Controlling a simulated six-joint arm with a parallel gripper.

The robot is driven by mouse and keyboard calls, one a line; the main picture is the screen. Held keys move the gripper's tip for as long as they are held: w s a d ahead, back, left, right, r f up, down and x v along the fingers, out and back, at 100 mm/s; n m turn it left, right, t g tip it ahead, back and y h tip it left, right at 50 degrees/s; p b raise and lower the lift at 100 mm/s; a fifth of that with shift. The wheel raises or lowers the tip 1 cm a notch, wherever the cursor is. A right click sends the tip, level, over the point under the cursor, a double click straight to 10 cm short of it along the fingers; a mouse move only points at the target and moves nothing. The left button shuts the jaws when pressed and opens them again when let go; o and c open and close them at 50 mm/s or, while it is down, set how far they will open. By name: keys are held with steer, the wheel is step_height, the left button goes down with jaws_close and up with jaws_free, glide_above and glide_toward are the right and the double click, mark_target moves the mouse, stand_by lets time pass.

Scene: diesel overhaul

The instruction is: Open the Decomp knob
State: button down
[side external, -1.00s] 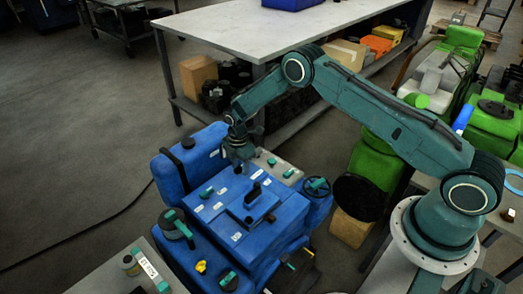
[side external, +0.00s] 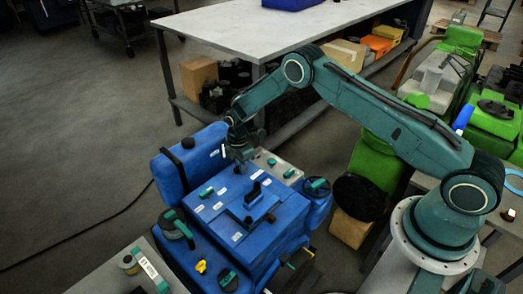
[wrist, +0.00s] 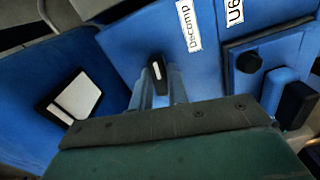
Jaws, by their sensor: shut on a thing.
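The Decomp knob (wrist: 156,72) is a small dark handle with a light stripe, on the blue engine's top panel beside the white "Decomp" label (wrist: 188,25) in the wrist view. My gripper (wrist: 160,82) has its two fingers on either side of the knob and is shut on it. In the side view my gripper (side external: 241,155) points down at the back edge of the blue engine (side external: 232,208), and the knob is hidden there behind the fingers.
A blue tank (side external: 187,165) stands at the left of the engine. Teal-handled knobs (side external: 206,192) and a raised dark lever (side external: 253,193) stick up from the engine top. A grey workbench (side external: 250,40) stands behind, with clear floor to the left.

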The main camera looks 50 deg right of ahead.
steer(key=shift+m, duration=4)
